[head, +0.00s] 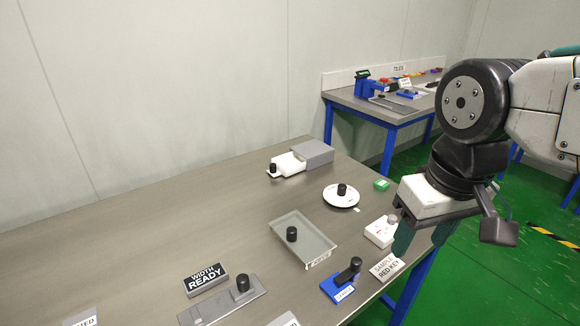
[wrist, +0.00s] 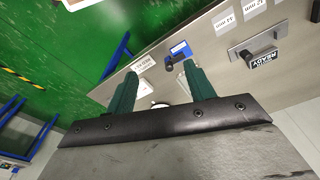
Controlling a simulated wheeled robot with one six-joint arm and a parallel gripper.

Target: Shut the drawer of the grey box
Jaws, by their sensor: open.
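The grey box (head: 316,153) stands near the back edge of the table. Its white drawer (head: 289,164) is pulled out toward the left front, with a black knob (head: 273,168) at its front end. My gripper (head: 423,236) hangs at the right, over the table's right edge, well apart from the box. Its green fingers are spread and empty; they also show in the wrist view (wrist: 157,92). The grey box cannot be made out in the wrist view.
Between gripper and box are a white round plate (head: 331,199) with a black knob, a green block (head: 382,184) and a white block (head: 379,235). The table's left side is clear.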

